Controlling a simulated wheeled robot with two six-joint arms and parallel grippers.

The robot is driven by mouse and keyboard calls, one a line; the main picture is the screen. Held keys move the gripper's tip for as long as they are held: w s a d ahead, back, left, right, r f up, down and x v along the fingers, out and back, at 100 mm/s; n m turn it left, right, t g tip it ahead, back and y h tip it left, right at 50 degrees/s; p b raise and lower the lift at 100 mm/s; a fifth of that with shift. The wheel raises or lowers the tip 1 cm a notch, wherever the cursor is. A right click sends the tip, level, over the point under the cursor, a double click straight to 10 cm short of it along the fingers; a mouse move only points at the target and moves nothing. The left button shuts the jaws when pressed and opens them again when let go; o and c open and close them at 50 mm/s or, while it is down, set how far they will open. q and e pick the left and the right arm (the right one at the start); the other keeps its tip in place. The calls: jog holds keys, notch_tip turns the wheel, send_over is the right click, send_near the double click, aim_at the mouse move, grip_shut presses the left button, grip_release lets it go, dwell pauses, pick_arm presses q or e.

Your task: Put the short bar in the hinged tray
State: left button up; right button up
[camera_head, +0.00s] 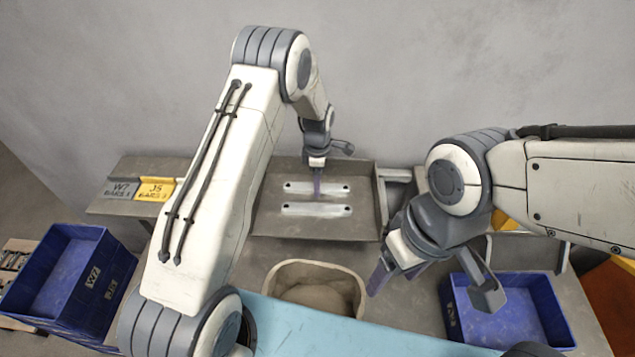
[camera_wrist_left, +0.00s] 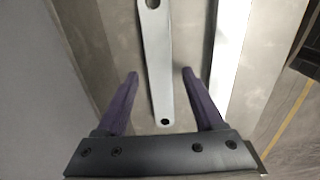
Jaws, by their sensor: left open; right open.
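Two flat pale metal bars lie in a shallow grey tray (camera_head: 360,228) in the head view, the far bar (camera_head: 335,187) and the near bar (camera_head: 317,210). They look about equally long there, so I cannot tell which is the short one. My left gripper (camera_head: 317,184) points down at the far bar. In the left wrist view my open left gripper (camera_wrist_left: 160,73) has its fingers on either side of one bar (camera_wrist_left: 157,50), apart from it; the other bar (camera_wrist_left: 228,50) lies to the right. My right gripper (camera_head: 395,275) is open and empty, right of the beige tub. I cannot identify the hinged tray.
A beige tub (camera_head: 345,278) stands in front of the grey tray. A blue crate (camera_head: 75,275) marked W7 is at the left, and another blue crate (camera_head: 520,310) at the right. Grey and yellow labels (camera_head: 155,189) sit on the left ledge. A light blue surface (camera_head: 330,325) lies nearest.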

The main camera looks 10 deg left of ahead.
pick_arm(q)
jog(key=s+d+r+m+b, duration=0.1)
jog(key=s+d+r+m, duration=0.1)
jog(key=r, duration=0.5)
jog(key=s+d+r+m+b, duration=0.1)
jog(key=s+d+r+m, duration=0.1)
jog(key=r, duration=0.6)
jog(key=s+d+r+m, duration=0.5)
jog(key=s+d+m, duration=0.15)
jog(key=s, duration=0.35)
jog(key=s+r+m+h, duration=0.1)
jog(key=s+m, duration=1.6)
jog(key=s, duration=0.3)
jog(key=shift+s+r, duration=0.3)
jog(key=shift+d, duration=0.1)
